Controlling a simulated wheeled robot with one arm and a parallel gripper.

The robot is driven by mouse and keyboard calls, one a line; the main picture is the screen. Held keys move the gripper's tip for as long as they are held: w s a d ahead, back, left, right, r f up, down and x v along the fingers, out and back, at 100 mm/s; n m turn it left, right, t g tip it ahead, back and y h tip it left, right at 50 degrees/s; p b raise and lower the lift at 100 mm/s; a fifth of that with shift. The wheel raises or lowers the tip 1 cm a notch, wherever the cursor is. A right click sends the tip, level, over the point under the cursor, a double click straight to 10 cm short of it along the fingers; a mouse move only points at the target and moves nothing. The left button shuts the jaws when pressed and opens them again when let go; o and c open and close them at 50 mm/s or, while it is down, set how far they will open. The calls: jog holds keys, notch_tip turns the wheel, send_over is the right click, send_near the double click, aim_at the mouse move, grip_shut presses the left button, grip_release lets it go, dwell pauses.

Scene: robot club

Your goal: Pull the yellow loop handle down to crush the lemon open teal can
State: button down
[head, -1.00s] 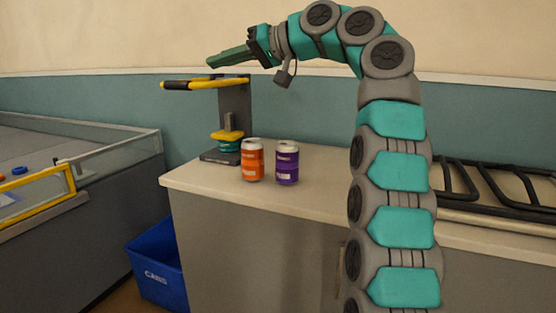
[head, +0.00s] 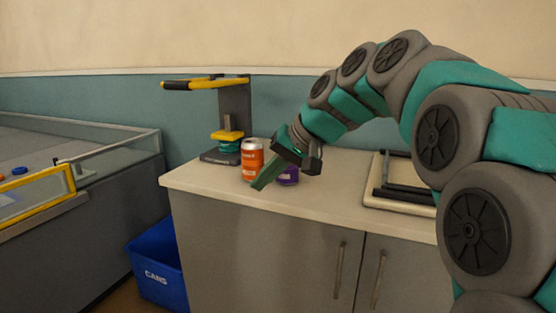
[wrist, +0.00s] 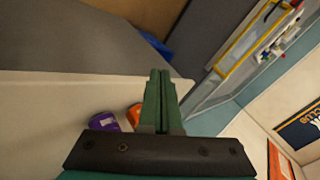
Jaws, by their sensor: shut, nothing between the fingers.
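The can crusher (head: 236,108) stands at the back left of the counter, its yellow loop handle (head: 190,84) raised and roughly level at the top. Its yellow press block (head: 227,134) sits just above a teal can (head: 228,147), of which only a short band shows; I cannot read its label. My gripper (head: 258,186) is shut and empty, pointing down and left in front of the orange and purple cans, well below the handle. In the wrist view its green fingers (wrist: 159,90) lie together. The handle is not seen there.
An orange can (head: 252,158) stands right of the crusher. A purple can (head: 290,177) is partly hidden behind my gripper. A blue bin (head: 160,272) marked CANS is on the floor. A rack (head: 385,195) lies on the counter at right. A glass-walled table (head: 80,150) stands left.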

jog(key=s+d+f+g+h, duration=0.1)
jog(key=s+d+f+h, duration=0.1)
jog(key=s+d+f, duration=0.4)
jog(key=s+d+f+g+h, duration=0.2)
jog(key=s+d+f, duration=0.4)
jog(key=s+f, duration=0.6)
jog(key=s+d+f+g+h, duration=0.2)
jog(key=s+d+f, duration=0.4)
jog(key=s, duration=1)
notch_tip(320, 180, down, 3)
jog(key=shift+s+r+m+h, duration=0.1)
jog(key=shift+s+m+h, duration=0.15)
jog(key=shift+h, duration=0.45)
